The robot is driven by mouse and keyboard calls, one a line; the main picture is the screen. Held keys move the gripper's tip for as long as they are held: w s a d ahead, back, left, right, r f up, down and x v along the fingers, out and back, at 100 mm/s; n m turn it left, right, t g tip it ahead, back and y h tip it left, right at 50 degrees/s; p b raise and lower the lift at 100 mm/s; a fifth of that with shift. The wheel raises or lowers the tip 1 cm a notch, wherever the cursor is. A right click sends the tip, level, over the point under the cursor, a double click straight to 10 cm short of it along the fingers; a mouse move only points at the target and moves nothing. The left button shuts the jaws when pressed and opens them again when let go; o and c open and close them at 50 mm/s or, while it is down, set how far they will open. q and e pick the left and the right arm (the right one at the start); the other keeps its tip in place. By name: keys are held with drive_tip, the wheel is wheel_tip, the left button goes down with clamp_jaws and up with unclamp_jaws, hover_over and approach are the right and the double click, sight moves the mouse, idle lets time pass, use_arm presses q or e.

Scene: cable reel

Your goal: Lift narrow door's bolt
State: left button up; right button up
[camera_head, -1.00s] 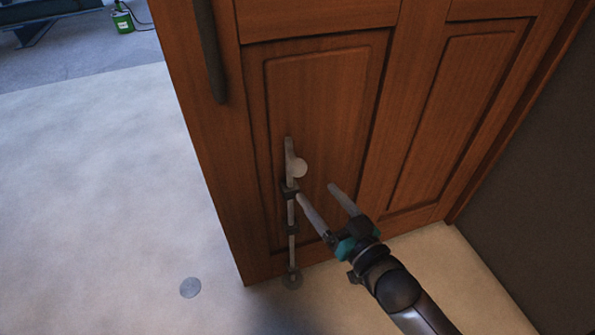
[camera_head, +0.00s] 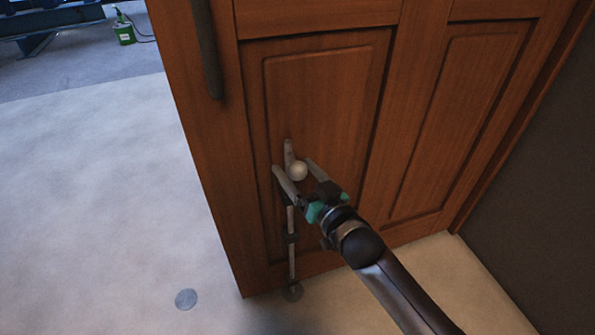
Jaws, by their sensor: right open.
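The narrow door (camera_head: 345,110) is brown panelled wood. Its bolt (camera_head: 291,225) is a thin grey upright rod low on the door, with a pale round knob (camera_head: 298,171) near its top and a round foot (camera_head: 292,292) at floor level. My right gripper (camera_head: 292,165) is open, its two fingers on either side of the knob, one left and one right. I cannot tell whether either finger touches it. The gripper hides part of the rod just below the knob. My left gripper is not in view.
A dark vertical handle (camera_head: 206,50) is on the door above left. A round grey floor plate (camera_head: 186,299) lies left of the door's foot. A dark wall (camera_head: 545,170) stands at right. A green container (camera_head: 124,32) is far back.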

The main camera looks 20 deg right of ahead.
drive_tip(key=shift+c, duration=0.3)
clamp_jaws()
idle(0.3)
idle(0.3)
